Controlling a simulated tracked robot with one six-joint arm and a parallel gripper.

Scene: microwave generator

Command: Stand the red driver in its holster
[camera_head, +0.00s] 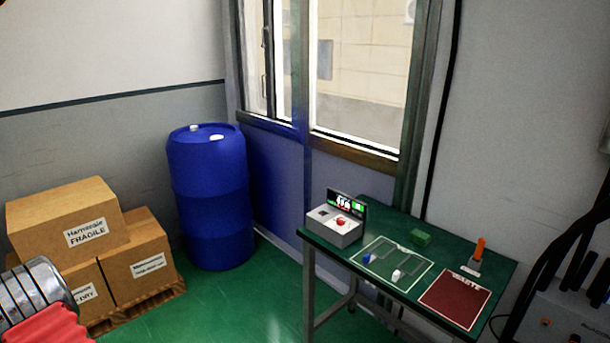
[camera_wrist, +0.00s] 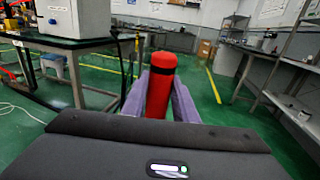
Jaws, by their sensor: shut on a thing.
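My gripper (camera_wrist: 160,103) has its two purple fingers shut on the red driver (camera_wrist: 158,88), a red cylinder with a black band near its top. The driver stands up between the fingers in the wrist view. Its lower part is hidden behind the gripper body. My gripper is not in the head view. In the head view, a small grey block (camera_head: 474,265) stands on the right part of the green table (camera_head: 505,266), with an upright orange piece (camera_head: 480,248) in it. I cannot tell whether this block is the holster.
The table also bears a grey box with a display (camera_head: 335,226), a white-lined board (camera_head: 392,262), a green block (camera_head: 420,238) and a dark red mat (camera_head: 455,299). A blue barrel (camera_head: 210,195) and cardboard boxes (camera_head: 135,262) stand left. Green floor between is clear.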

